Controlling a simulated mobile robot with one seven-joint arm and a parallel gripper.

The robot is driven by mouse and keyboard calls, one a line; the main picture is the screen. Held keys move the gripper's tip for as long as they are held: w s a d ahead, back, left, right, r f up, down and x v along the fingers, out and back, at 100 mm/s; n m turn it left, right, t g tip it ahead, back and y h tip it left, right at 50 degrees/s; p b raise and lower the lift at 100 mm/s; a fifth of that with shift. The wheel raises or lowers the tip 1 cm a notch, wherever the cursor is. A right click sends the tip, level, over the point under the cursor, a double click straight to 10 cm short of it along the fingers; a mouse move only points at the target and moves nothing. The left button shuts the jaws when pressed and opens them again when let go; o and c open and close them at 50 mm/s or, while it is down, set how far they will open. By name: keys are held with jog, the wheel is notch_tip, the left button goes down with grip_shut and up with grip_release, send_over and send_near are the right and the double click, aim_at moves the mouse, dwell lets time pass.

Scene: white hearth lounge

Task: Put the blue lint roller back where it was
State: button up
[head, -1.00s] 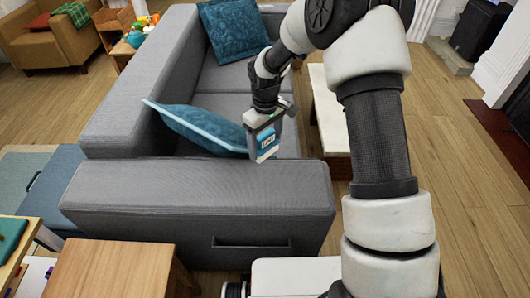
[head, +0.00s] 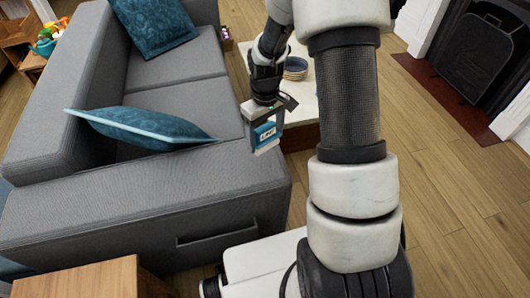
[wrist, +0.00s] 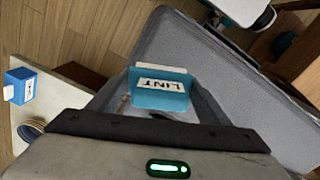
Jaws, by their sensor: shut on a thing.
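The blue lint roller (head: 265,133) has a white label. My gripper (head: 263,140) is shut on it and holds it in the air, near the right end of the grey sofa's near arm in the head view. In the wrist view the lint roller (wrist: 160,90) sits between the fingers, its label reading LINT, with grey sofa fabric behind it. A white low table (head: 302,137) stands beyond and right of the gripper, partly hidden by my arm.
A stack of bowls (head: 295,69) stands on the table. The wrist view also shows a blue box (wrist: 20,86) with a white part on that table. The grey sofa (head: 140,205) with teal cushions (head: 150,130) fills the left. Wooden floor (head: 440,160) lies open at right.

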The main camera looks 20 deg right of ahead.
aim_at(265, 148)
jog(key=shift+f+b, duration=0.5)
jog(key=shift+f, duration=2.2)
jog(key=shift+f, duration=0.1)
jog(key=shift+f, duration=0.15)
jog(key=o, duration=1)
